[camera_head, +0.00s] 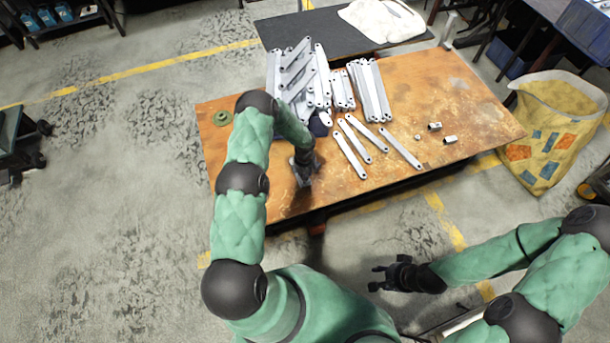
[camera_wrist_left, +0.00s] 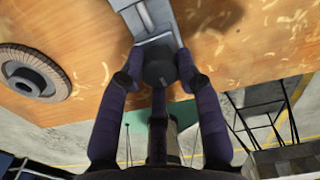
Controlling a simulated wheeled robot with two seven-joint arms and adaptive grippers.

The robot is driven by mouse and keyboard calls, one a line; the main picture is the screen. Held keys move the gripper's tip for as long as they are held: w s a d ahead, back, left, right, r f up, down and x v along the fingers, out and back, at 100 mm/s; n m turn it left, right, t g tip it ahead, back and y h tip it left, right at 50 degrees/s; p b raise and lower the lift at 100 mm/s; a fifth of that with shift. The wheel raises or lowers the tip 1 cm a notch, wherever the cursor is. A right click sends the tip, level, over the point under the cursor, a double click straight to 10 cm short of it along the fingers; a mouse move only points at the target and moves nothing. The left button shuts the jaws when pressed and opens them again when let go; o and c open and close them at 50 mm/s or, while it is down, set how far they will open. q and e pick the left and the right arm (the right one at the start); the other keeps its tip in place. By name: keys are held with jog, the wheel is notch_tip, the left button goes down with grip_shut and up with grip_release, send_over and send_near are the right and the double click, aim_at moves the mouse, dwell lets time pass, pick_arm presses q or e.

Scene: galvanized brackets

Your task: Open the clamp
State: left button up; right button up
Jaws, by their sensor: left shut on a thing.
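The grey metal clamp (camera_wrist_left: 155,28) is at the wooden table's front edge, at the top middle of the left wrist view. A dark round knob (camera_wrist_left: 159,72), at the clamp's near end, sits between my left fingers. My left gripper (camera_wrist_left: 160,80) is shut on this knob, one purple finger on each side. In the head view my left arm comes down over the table, and its hand and the clamp (camera_head: 303,174) are small and partly hidden. I cannot tell the jaw gap of the clamp. My right gripper (camera_head: 376,277) is open and empty, in front of the table.
The wooden table (camera_head: 450,95) holds stacked galvanized brackets (camera_head: 370,90), loose bars (camera_head: 400,147) and small metal pieces. A round disc (camera_head: 222,118) lies at its left; it also shows in the left wrist view (camera_wrist_left: 35,75). A yellow sack (camera_head: 552,120) stands right.

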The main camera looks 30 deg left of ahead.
pick_arm(q)
jog(key=n+b, duration=0.1)
jog(key=n, duration=0.2)
jog(key=shift+f+b, duration=0.1)
jog(key=shift+b, duration=0.25)
jog(key=n+b, duration=0.2)
jog(key=n, duration=0.4)
jog(key=shift+b, duration=0.35)
jog(key=n+b, duration=0.3)
jog(key=n, duration=0.2)
jog(key=shift+n, duration=0.4)
jog(key=n+b, duration=0.1)
jog(key=n, duration=0.2)
jog(key=o, duration=1.1)
